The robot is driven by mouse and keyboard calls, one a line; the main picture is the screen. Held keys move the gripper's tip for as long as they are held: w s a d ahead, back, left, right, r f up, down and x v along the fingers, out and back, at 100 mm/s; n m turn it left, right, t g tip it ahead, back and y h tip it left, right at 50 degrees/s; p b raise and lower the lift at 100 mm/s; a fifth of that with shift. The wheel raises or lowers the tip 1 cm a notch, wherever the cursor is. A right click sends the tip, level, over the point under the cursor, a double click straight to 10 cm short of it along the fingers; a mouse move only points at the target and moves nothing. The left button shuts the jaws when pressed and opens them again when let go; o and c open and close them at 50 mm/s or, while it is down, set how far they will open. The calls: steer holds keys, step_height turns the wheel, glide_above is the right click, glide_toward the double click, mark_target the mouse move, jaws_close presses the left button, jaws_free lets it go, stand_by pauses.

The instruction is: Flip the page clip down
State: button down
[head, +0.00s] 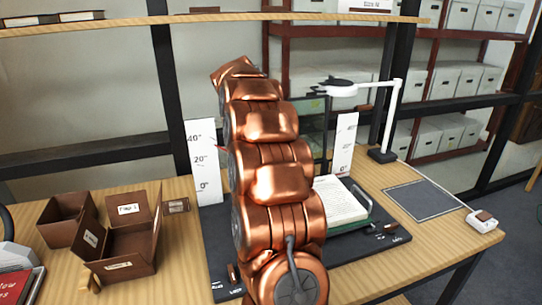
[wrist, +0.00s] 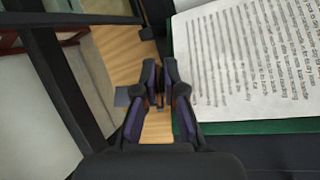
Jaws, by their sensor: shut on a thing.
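An open book (head: 340,203) with printed pages and a green cover lies on a dark stand behind my arm in the head view. It also fills the right of the wrist view (wrist: 245,65). A grey bar-like clip (head: 362,196) stands at its right side in the head view. My gripper (wrist: 160,80) is beside the book's edge in the wrist view, its fingers closed on a small dark part, seemingly a page clip (wrist: 160,100), mostly hidden between them. In the head view my copper arm hides the gripper and the book's left side.
Two white scale boards (head: 203,160) (head: 345,145) stand beside the arm. A white lamp (head: 390,110) stands behind right. Brown open boxes (head: 125,245) sit at left. A dark mat (head: 424,198) and a small white device (head: 482,220) lie at right. A shelf edge (head: 200,18) runs above.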

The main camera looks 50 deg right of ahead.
steer(key=m+b, duration=0.1)
steer(key=b, duration=0.1)
steer(key=a+f+h+b, duration=0.1)
steer(key=shift+s+a+f+m+t+b, duration=0.1)
steer(key=shift+s+f+m+t+b, duration=0.1)
steer(key=shift+s+m+t+b, duration=0.2)
steer(key=m+b, duration=0.1)
steer(key=h+b, duration=0.1)
steer(key=b, duration=0.1)
steer(key=shift+s+a+f+m, duration=0.15)
steer(key=shift+a+m, duration=0.25)
steer(key=shift+a+m+t+b, duration=0.1)
steer(key=shift+m+t+b, duration=0.2)
steer(key=shift+b, duration=0.15)
steer(key=c, duration=1.3)
jaws_free()
steer(key=shift+s, duration=0.1)
steer(key=shift+o, duration=0.2)
